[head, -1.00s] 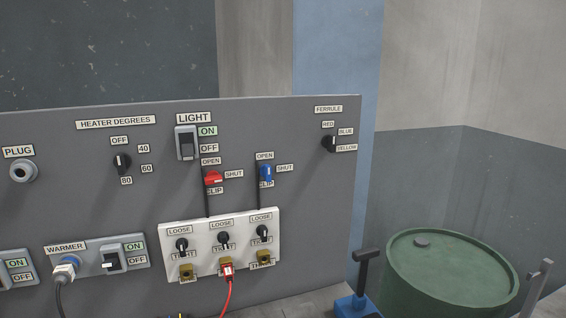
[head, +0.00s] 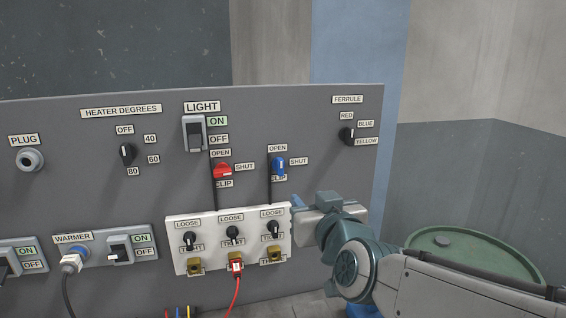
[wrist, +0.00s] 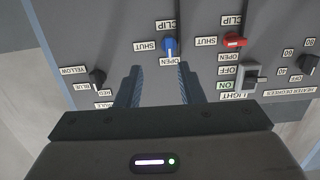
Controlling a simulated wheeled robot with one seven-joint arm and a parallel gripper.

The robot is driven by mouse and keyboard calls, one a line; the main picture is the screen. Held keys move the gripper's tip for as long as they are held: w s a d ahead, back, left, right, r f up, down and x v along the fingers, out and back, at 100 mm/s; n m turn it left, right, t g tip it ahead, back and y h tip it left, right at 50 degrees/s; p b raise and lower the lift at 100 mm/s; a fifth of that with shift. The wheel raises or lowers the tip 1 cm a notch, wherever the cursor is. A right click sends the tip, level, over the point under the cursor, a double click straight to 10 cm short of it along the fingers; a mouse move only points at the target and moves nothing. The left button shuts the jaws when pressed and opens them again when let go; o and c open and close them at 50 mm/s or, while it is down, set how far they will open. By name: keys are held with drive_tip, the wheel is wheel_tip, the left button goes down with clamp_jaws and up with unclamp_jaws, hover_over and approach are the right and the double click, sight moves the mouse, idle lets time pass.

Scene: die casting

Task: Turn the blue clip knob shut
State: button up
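The blue clip knob (head: 279,166) is on the grey panel, with the OPEN label above it, SHUT to its right and CLIP below. Its handle stands upright, in line with OPEN. In the wrist view, which is upside down, the blue knob (wrist: 170,46) lies just beyond the fingertips. My gripper (wrist: 158,70) is open and empty, its two fingers apart, with the knob ahead of the gap and closer to the right finger. In the head view, my gripper (head: 297,202) is below and right of the knob, apart from it.
The red clip knob (head: 222,171) sits left of the blue one, turned sideways. Below is a white plate (head: 205,222) with black knobs and a red cable. The ferrule knob (head: 347,135) is upper right. A green drum (head: 480,250) stands at the right.

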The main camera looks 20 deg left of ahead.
sight(281, 162)
drive_tip(key=shift+t+y, duration=0.3)
drive_tip(key=shift+t, duration=0.2)
drive_tip(key=x, duration=0.4)
drive_tip(key=r+p+x, duration=0.1)
drive_tip(key=x, duration=0.4)
drive_tip(key=a+r+x, duration=0.1)
drive_tip(key=x, duration=0.4)
drive_tip(key=shift+s+a+r, duration=0.15)
drive_tip(key=shift+a+r, duration=0.05)
clamp_jaws()
